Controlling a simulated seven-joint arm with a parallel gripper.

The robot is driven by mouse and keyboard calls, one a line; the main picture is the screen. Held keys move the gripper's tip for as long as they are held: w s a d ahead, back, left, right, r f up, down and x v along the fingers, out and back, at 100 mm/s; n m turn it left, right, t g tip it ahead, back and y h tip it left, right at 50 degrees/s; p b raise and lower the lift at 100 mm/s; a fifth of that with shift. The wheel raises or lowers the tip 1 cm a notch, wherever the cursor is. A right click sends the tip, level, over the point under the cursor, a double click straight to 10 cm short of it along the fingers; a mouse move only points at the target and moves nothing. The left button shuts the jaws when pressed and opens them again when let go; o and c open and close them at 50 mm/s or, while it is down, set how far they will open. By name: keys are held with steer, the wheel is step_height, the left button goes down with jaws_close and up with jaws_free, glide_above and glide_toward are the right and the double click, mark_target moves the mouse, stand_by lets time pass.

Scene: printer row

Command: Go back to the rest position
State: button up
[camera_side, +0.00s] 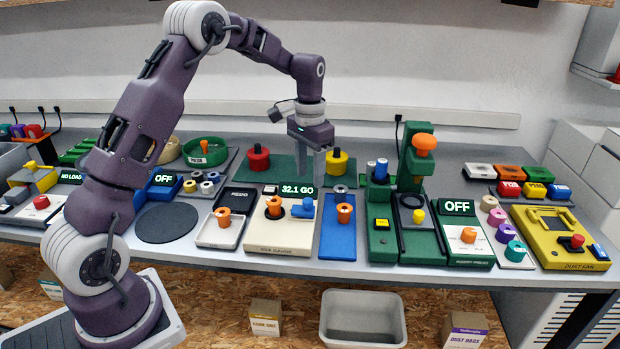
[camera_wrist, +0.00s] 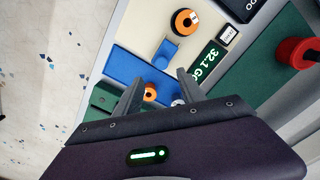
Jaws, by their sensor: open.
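My gripper (camera_side: 311,168) points down above the bench, behind the cream gauge station (camera_side: 275,240) and the blue plate (camera_side: 338,238). Its two fingers are apart with nothing between them. In the wrist view the open fingers (camera_wrist: 159,80) reach over the blue plate (camera_wrist: 135,72), and an orange part (camera_wrist: 150,91) on it shows beyond them, with a small silver piece (camera_wrist: 178,102) beside it. On the gauge station sit another orange part (camera_side: 274,207) and a blue block (camera_side: 303,208); its display (camera_side: 298,190) reads 32.1 GO.
Red (camera_side: 258,158) and yellow (camera_side: 337,161) knobbed weights stand on the green mat close behind my gripper. A tall green press (camera_side: 416,170) with an orange knob rises to the right. Another display (camera_side: 457,206) reads OFF. The air above the bench around my arm is clear.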

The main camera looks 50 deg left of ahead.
steer(key=s+d+r+t, duration=0.2)
steer(key=s+d+r, duration=0.3)
steer(key=s+r, duration=0.3)
steer(key=s+d+r+t, duration=0.1)
steer(key=s+d+r, duration=0.5)
steer(key=s+r, duration=0.15)
steer(key=s+d+t, duration=0.1)
steer(key=s+d, duration=0.1)
steer(key=s, duration=0.5)
steer(key=s+d+f+t, duration=0.1)
steer(key=s+d, duration=0.1)
steer(key=s, duration=0.6)
steer(key=shift+s+f+t, duration=0.3)
